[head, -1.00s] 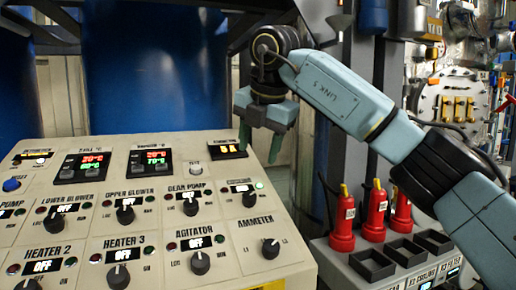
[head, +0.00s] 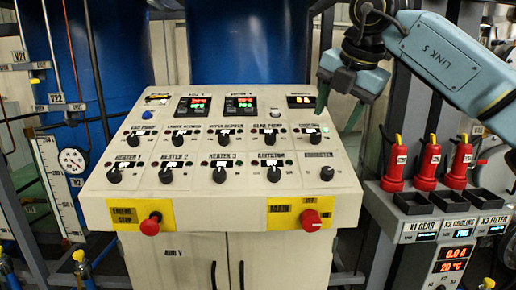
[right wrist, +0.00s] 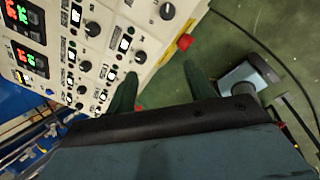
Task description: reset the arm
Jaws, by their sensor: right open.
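My right gripper (head: 338,108) hangs at the upper right of the control panel (head: 215,190) in the head view. Its two green fingers are spread apart and hold nothing. In the right wrist view the gripper (right wrist: 160,85) shows the same spread fingers, with panel knobs to the left and green floor between and beyond them. My right arm comes in from the right with its teal link bent. My left gripper is not in view.
The panel carries several black knobs, displays and two red buttons, the left (head: 150,226) and the right (head: 311,220). Several red plugs (head: 429,160) stand in a grey socket box at right. Blue tanks (head: 250,45) stand behind. A gauge (head: 72,160) is at left.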

